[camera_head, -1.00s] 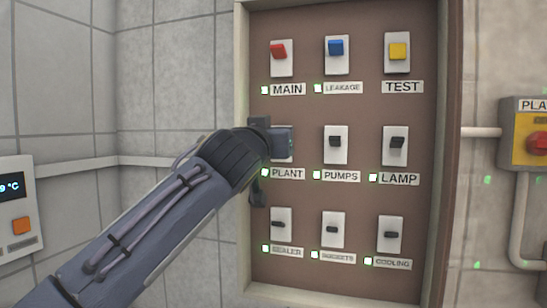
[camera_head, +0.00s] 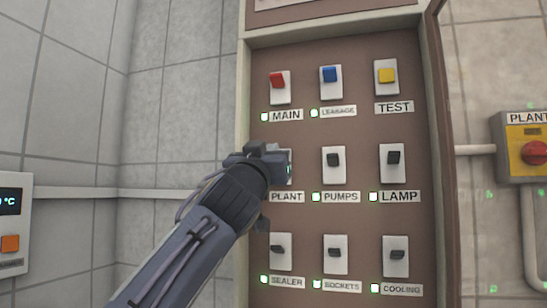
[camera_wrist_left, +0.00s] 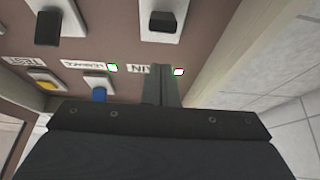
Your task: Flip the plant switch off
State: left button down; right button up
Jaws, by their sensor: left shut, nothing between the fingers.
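The plant switch sits on a white plate (camera_head: 289,170) above the PLANT label (camera_head: 287,197) in the head view. My left gripper (camera_head: 274,160) is in front of this plate and hides most of it, the rocker and the light beside the label. In the left wrist view, which shows the panel upside down, the black plant rocker (camera_wrist_left: 163,20) is at the top. My right gripper is not in view.
The red main (camera_head: 278,80), blue leakage (camera_head: 330,75) and yellow test (camera_head: 386,75) switches are above. The pumps switch (camera_head: 334,160) is to the right, and the sealer switch (camera_head: 278,249) below. The cabinet's raised left edge (camera_head: 243,100) is close to my gripper.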

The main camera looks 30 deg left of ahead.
pick_arm(q)
jog(key=f+b+v, duration=0.1)
jog(key=b+v, duration=0.5)
jog(key=v, duration=0.3)
jog(key=shift+f, duration=0.15)
dwell(0.4)
notch_tip(320, 180, down, 33)
jog(key=s+m+g+h, duration=0.1)
jog(key=s+g+h, duration=0.15)
jog(key=g, duration=0.65)
jog(key=s+d+f+g+h, duration=0.25)
jog(key=s+f, duration=0.25)
jog(key=f, duration=0.4)
jog(key=s+d+f+g+h, duration=0.2)
jog(key=s+d+f+g, duration=0.15)
jog(key=s+f, duration=0.45)
jog(key=s+d+f+g+h, duration=0.2)
jog(key=s+d+f, duration=0.15)
jog(key=f, duration=0.75)
notch_tip(320, 180, up, 17)
jog(key=p, duration=1.7)
jog(key=shift+d+r+p, duration=0.15)
jog(key=shift+d+p, duration=0.15)
jog(key=shift+d, duration=0.2)
